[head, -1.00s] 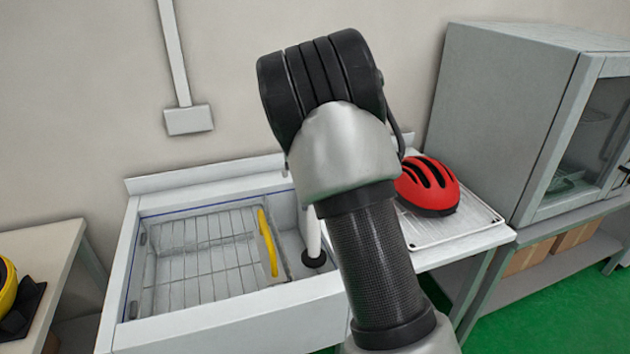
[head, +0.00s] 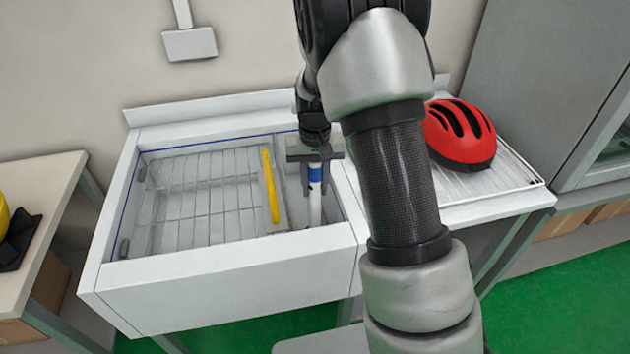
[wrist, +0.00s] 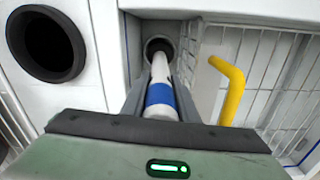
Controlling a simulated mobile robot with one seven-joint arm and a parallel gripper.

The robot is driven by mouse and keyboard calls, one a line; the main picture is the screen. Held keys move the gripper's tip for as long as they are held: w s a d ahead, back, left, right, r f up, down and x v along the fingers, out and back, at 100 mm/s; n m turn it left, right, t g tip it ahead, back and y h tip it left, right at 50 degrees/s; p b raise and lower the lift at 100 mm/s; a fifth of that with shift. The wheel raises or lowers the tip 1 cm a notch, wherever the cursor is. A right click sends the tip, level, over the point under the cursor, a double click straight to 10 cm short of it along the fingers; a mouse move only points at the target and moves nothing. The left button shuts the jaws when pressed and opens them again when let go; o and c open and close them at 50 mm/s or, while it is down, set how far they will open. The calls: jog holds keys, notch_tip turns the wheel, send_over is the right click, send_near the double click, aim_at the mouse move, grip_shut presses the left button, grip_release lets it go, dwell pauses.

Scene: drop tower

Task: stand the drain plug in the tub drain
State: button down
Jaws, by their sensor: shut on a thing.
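The drain plug is a white tube with a blue band (head: 315,173). It stands about upright at the right end of the white tub (head: 225,265). My gripper (head: 316,153) is shut on its upper part. In the wrist view the tube (wrist: 159,92) runs away between my gripper's fingers (wrist: 160,105) to a dark ring (wrist: 150,47). I cannot tell whether that ring is the plug's black foot or the drain's rim. In the head view the tube's lower end is hidden behind the tub's front wall.
A wire rack (head: 205,197) with a yellow handle (head: 269,185) lies in the tub, close left of the tube. A red helmet (head: 460,135) sits on the right-hand drainboard (head: 515,180). A dark round opening (wrist: 45,45) shows in the wrist view.

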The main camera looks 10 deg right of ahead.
aim_at(315, 168)
jog(key=shift+w+f+b, duration=0.1)
jog(key=shift+f+b, duration=1.2)
jog(key=shift+f, duration=0.9)
jog(key=shift+f+b, duration=0.3)
jog(key=shift+f, duration=0.3)
jog(key=c, duration=1.7)
grip_release()
jog(key=shift+o, duration=0.2)
jog(key=shift+r+p, duration=3.9)
jog(key=shift+r, duration=1.6)
